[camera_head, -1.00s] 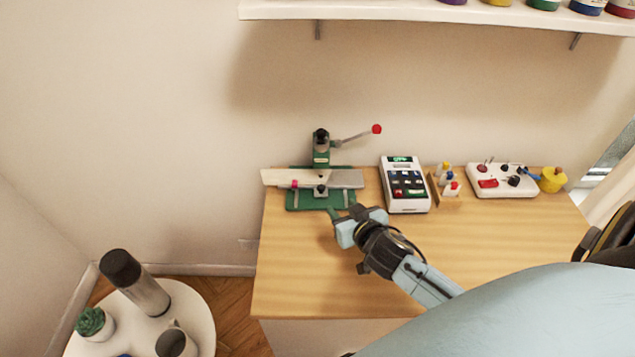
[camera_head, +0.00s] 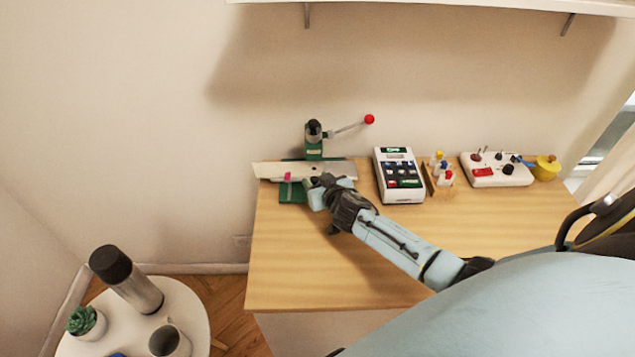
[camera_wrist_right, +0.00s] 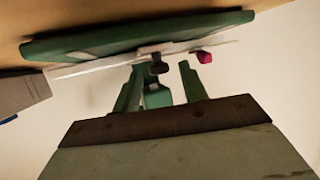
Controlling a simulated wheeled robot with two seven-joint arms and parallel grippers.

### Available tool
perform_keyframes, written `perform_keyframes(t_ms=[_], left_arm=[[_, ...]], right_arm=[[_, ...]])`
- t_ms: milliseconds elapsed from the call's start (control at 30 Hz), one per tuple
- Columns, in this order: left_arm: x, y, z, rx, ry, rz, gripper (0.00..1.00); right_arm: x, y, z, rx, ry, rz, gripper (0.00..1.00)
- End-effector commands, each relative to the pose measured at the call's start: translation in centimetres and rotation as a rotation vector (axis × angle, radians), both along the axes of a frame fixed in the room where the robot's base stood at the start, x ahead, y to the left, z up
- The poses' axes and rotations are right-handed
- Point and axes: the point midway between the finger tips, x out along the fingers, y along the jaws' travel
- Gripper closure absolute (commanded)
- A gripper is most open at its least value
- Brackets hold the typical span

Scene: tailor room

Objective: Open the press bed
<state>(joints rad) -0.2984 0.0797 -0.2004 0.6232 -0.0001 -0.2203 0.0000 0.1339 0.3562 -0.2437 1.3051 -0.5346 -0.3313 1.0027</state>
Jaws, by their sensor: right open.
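The press stands at the back left of the table, with a green base (camera_head: 291,193), a dark-topped column (camera_head: 314,140) and a lever ending in a red knob (camera_head: 369,119). Its flat pale bed (camera_head: 270,170) lies across the base, with a pink knob (camera_head: 288,176) at its front. My right gripper (camera_head: 312,190) is at the bed's front edge and covers part of it. In the right wrist view its two green fingers are apart, with a small dark knob (camera_wrist_right: 158,66) near the gap between their tips. The pink knob (camera_wrist_right: 204,57) is just beside them. Contact cannot be told. My left gripper is out of view.
A white keypad device (camera_head: 399,176), a small spool stand (camera_head: 440,172) and a white control box (camera_head: 496,170) stand to the right of the press. The table's front (camera_head: 300,270) is clear. A round side table (camera_head: 195,310) stands at lower left.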

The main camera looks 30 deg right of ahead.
Motion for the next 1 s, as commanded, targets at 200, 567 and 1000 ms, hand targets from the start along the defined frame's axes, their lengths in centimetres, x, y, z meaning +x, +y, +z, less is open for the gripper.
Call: perform_keyframes(t_ms=[200,567,1000], left_arm=[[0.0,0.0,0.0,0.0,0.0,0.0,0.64],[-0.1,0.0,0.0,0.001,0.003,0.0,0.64],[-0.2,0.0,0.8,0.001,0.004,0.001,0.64]], right_arm=[[0.1,0.0,-0.1,0.0,0.001,0.0,0.57],[0.0,0.0,-0.1,0.001,0.001,0.0,0.98],[-2.5,1.7,-0.1,0.01,0.004,0.001,1.0]])
